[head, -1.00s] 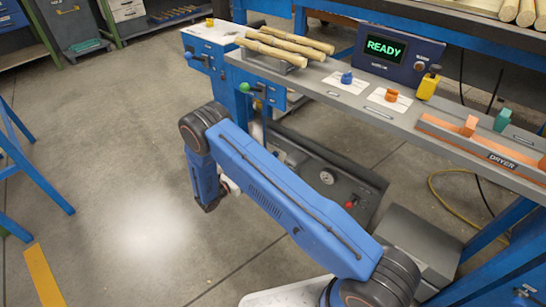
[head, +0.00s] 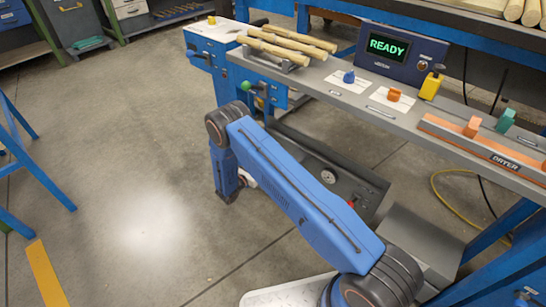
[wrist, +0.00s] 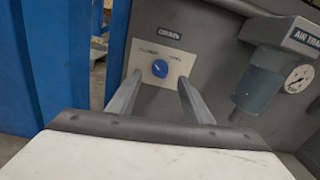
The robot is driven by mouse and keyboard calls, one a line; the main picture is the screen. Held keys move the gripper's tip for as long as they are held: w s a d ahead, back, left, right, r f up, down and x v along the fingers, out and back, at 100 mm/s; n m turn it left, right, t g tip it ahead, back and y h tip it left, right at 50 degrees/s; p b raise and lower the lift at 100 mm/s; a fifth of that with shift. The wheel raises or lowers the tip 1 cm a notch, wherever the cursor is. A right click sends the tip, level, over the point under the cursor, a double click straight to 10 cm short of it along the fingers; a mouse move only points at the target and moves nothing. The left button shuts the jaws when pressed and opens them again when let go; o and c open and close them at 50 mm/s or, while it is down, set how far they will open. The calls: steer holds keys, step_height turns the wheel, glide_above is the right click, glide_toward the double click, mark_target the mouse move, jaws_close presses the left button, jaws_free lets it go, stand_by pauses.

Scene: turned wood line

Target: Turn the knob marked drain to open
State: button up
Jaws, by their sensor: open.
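The drain knob (wrist: 160,68) is small, round and blue, in the wrist view. It sits on a white plate (wrist: 178,67) lettered closed at left and open at right, under a drain label (wrist: 169,33). A light mark on the knob seems to point up and left, toward closed. My gripper (wrist: 159,79) is open and empty. Its two fingers stand left and right of the knob in the picture, apart from it, with the knob showing between and just beyond the tips. In the head view my arm hides the knob and most of my gripper.
Right of the plate, a grey air trap unit (wrist: 262,75) with a round gauge (wrist: 298,79) juts out. A blue post (wrist: 118,45) stands at left. In the head view, the bench (head: 330,95) overhangs the low panel and holds wooden spindles (head: 290,43).

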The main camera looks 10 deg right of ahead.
steer(key=x, duration=0.7)
steer(key=c, duration=1.1)
